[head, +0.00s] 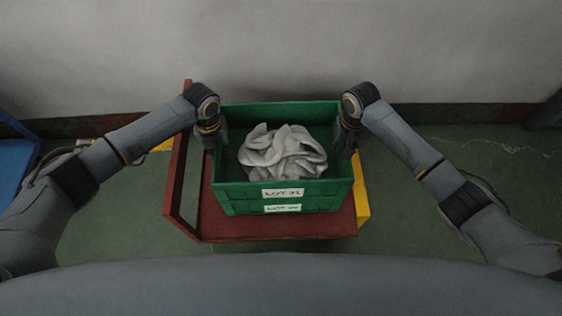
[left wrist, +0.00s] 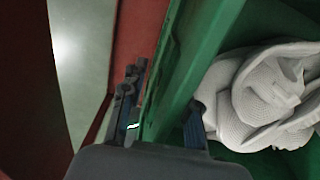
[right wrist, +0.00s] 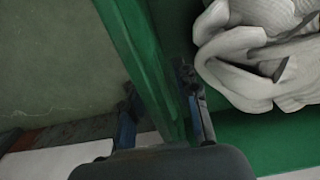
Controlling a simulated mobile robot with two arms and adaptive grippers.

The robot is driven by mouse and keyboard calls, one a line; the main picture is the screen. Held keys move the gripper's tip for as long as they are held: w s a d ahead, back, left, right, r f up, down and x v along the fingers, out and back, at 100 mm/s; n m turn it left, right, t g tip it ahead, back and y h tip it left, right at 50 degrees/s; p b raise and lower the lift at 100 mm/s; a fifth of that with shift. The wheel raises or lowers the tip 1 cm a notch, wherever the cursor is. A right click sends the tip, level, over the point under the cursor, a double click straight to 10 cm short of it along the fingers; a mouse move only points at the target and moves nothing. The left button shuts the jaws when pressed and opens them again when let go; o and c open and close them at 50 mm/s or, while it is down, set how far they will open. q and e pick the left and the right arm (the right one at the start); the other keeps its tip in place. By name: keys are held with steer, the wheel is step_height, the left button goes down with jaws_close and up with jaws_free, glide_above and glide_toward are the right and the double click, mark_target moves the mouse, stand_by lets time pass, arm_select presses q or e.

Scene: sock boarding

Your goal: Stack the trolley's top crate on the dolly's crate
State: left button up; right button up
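The top crate (head: 229,191) is a green open box with a "LOT 21" label, filled with grey-white socks (head: 283,152). It sits level on another green crate (head: 240,208), of which a front strip and label show. My left gripper (head: 213,143) is at the top crate's left wall; in the left wrist view its fingers (left wrist: 163,112) straddle that wall (left wrist: 185,75). My right gripper (head: 346,141) is at the right wall; in the right wrist view its fingers (right wrist: 160,108) straddle the wall (right wrist: 143,60). Whether either is clamped is unclear. I cannot make out the dolly.
The crates stand on a red trolley (head: 270,226) with a raised red frame (head: 178,170) on its left. Yellow parts (head: 361,200) show beside it. A blue object (head: 14,165) is at the far left. A grey wall (head: 280,50) is behind. Green floor (head: 480,165) is open to the right.

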arm_select(q)
step_height(320, 180, up, 11)
steer(key=shift+f, duration=0.15)
arm_select(e)
steer(key=shift+a, duration=0.1)
arm_select(q)
steer(key=shift+r, duration=0.6)
arm_select(e)
steer(key=shift+r, duration=0.1)
step_height(320, 180, up, 12)
steer(key=shift+f, duration=0.1)
stand_by(0.3)
